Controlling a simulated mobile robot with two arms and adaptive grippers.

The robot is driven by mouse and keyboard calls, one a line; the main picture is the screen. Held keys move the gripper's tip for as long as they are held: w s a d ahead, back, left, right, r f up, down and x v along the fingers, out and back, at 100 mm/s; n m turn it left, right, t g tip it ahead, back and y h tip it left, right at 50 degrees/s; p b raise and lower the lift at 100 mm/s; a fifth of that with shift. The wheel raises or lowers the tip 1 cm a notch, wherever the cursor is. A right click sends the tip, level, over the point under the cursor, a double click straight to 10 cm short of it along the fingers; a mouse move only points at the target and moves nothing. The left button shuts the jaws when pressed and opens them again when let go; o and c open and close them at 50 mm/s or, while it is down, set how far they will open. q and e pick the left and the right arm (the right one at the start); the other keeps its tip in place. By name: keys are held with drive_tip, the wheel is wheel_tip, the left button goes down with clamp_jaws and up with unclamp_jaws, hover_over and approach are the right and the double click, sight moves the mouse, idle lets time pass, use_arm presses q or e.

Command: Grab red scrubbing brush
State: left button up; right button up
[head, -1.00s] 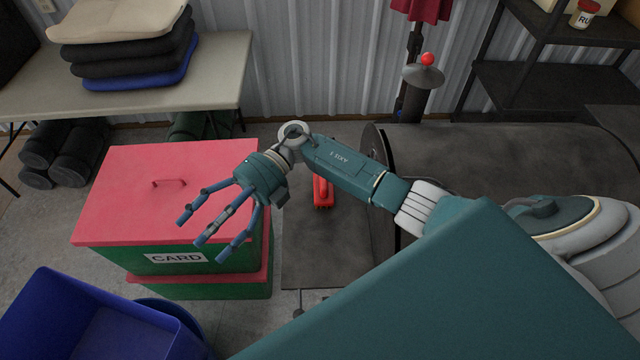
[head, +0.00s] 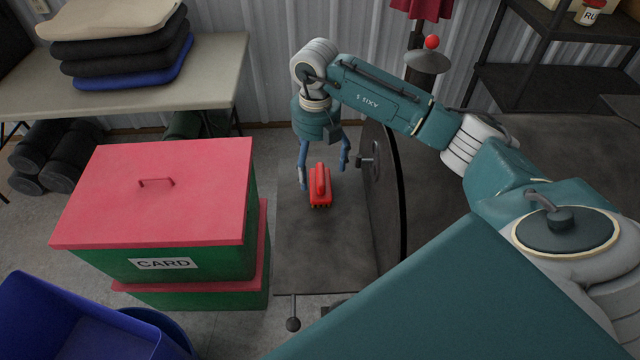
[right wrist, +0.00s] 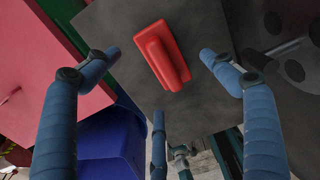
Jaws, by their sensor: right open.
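The red scrubbing brush (head: 320,186) lies on a dark grey flat surface (head: 309,262) between the red-lidded box and a dark round-ended body. In the right wrist view the brush (right wrist: 162,55) shows its handle side, ahead of and between the spread fingers. My right gripper (head: 324,178) is open, pointing down at the brush, with a finger on either side of it in the head view. In the right wrist view the gripper (right wrist: 158,75) is empty, and no finger visibly touches the brush. My left gripper is not in view.
A green box with a red lid (head: 155,190), labelled CARD, stands just left of the brush. A dark disc edge with a knob (head: 371,161) rises close on the right. A blue bin (head: 75,325) is at lower left. A table with folded mats (head: 150,95) stands behind.

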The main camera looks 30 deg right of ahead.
drive_tip(key=shift+f, duration=0.75)
drive_tip(key=shift+f+p, duration=0.4)
wheel_tip(320, 180, down, 4)
drive_tip(key=shift+a+r+p, duration=0.15)
drive_tip(key=shift+r+p, duration=0.05)
drive_tip(key=shift+p, duration=0.45)
drive_tip(key=shift+f, duration=0.45)
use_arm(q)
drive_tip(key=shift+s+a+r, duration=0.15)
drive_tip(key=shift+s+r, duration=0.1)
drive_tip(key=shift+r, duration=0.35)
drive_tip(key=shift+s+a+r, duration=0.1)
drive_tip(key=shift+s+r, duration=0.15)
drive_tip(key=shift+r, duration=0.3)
use_arm(e)
drive_tip(key=c, duration=1.4)
